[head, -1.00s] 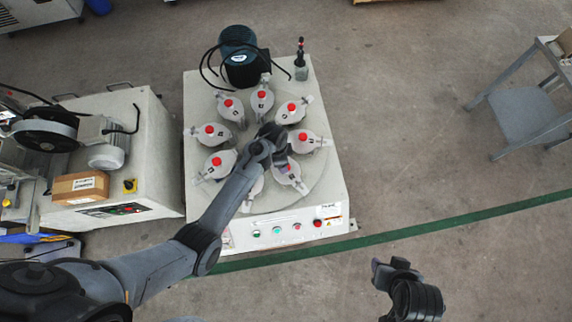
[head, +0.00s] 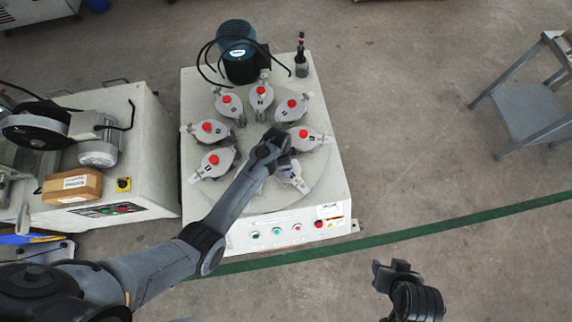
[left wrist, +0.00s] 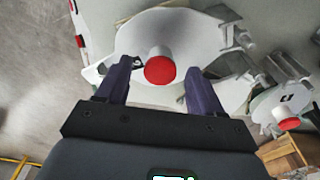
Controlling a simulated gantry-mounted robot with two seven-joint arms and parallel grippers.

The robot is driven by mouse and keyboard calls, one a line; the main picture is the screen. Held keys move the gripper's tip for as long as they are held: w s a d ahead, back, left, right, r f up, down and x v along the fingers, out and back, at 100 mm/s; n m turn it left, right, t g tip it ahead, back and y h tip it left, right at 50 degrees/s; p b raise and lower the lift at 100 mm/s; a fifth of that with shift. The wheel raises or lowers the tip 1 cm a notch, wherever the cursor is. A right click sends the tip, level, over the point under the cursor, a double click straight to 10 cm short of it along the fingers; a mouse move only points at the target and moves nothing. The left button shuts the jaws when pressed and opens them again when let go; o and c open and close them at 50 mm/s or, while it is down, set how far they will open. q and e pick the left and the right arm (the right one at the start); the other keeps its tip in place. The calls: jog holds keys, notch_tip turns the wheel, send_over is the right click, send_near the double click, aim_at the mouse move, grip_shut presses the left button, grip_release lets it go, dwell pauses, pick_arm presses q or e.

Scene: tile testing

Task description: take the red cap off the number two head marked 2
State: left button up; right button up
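The round machine plate carries a ring of grey heads, several with red caps, such as one (head: 262,90) at the back. In the left wrist view a red cap (left wrist: 160,71) on a pale head (left wrist: 150,38) lies between and just beyond the fingers of my open left gripper (left wrist: 160,75). I cannot see a number on that head or tell whether the fingers touch the cap. In the head view my left gripper (head: 277,158) covers the cap of the front-right head (head: 292,178). My right gripper (head: 392,268) hangs over the floor; its opening is unclear.
A dark motor (head: 238,52) with black cables and a dark bottle (head: 301,57) stand at the back of the machine. Buttons (head: 277,231) line its front. A grinder bench with a box (head: 72,186) is left, a grey stand (head: 530,110) right. Floor between is clear.

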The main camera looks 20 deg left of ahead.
pick_arm(q)
jog(key=c, duration=1)
jog(key=shift+r, duration=0.15)
